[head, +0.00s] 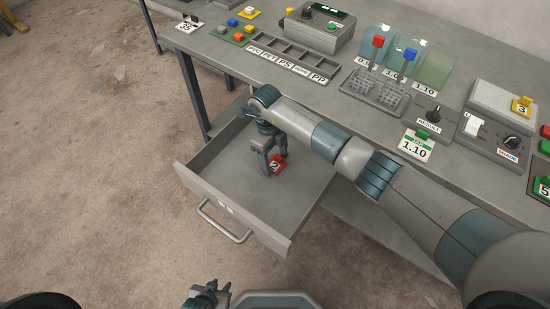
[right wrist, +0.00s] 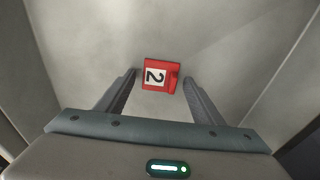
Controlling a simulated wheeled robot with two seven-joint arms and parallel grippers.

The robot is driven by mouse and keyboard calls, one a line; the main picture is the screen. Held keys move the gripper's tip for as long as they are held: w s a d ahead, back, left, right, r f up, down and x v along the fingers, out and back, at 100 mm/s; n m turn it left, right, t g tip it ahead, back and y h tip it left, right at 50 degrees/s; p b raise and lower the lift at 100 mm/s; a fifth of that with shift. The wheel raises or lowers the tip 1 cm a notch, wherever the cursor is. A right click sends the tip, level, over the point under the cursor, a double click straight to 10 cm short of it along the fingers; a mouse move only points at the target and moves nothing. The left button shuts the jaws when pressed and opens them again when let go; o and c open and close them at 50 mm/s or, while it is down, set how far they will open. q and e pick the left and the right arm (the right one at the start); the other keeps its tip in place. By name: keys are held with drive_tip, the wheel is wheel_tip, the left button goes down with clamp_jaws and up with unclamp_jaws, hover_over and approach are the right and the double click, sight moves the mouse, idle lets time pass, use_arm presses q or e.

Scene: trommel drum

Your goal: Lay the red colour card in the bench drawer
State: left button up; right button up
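The bench drawer (head: 222,173) is pulled out below the bench. The red colour card (head: 278,164), marked 2 and with a small red grip block, is inside the drawer and appears to lie on its floor. It also shows in the right wrist view (right wrist: 161,75), flat against the grey drawer floor. My right gripper (head: 268,168) reaches down into the drawer at the card. In the right wrist view its fingers (right wrist: 160,82) stand apart on either side of the card, with a small gap at each side. My left gripper (head: 212,290) is at the bottom edge, away from the drawer; its finger opening is unclear.
Drawer walls surround my right gripper.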

use_arm(q)
drive_tip(key=shift+s, duration=0.2)
drive_tip(key=shift+w, duration=0.1)
use_arm(e)
drive_tip(key=shift+r, duration=0.15)
drive_tip(key=shift+r, duration=0.2)
wheel_tip(320, 180, up, 7)
wheel_tip(320, 180, up, 4)
hover_over(273, 163)
use_arm(q)
drive_tip(key=shift+s+a+f+g+b, duration=0.4)
drive_tip(key=shift+s+a+b, duration=0.05)
drive_tip(key=shift+s+a, duration=0.05)
use_arm(e)
drive_tip(key=shift+w+a+r, duration=0.15)
drive_tip(key=shift+a+r, duration=0.15)
use_arm(q)
drive_tip(key=shift+w, duration=0.3)
